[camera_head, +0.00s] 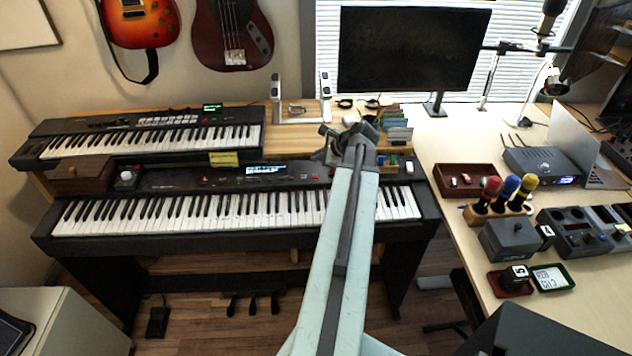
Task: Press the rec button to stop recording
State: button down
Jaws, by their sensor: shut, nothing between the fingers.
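My pale green arm reaches up from the bottom of the head view. My gripper (343,134) is at its far end, shut and empty, in front of the right end of the lower keyboard's panel in the picture. Its height above the panel is hard to judge. The lower keyboard (160,182) is black, with a lit blue-white display (266,170). A small red mark (205,179) shows on its panel left of the display. No rec label is readable, so I cannot tell which control is the rec button. My arm hides part of the panel and keys.
A second keyboard (150,138) stands behind on the left. A wooden box (82,172) and a small white-topped object (126,179) sit on the lower keyboard's left end. The right desk (450,150) holds a monitor (412,48), microphones, a router (541,160) and boxes.

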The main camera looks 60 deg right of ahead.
aim_at(315, 177)
notch_tip(315, 177, down, 5)
jog(key=b, duration=0.4)
jog(key=shift+f, duration=0.2)
jog(key=shift+r, duration=0.1)
dwell(1.3)
jog(key=shift+f+b, duration=0.45)
jog(key=shift+f+b, duration=0.3)
dwell(0.5)
jog(key=shift+r+p, duration=0.75)
jog(key=shift+r, duration=0.05)
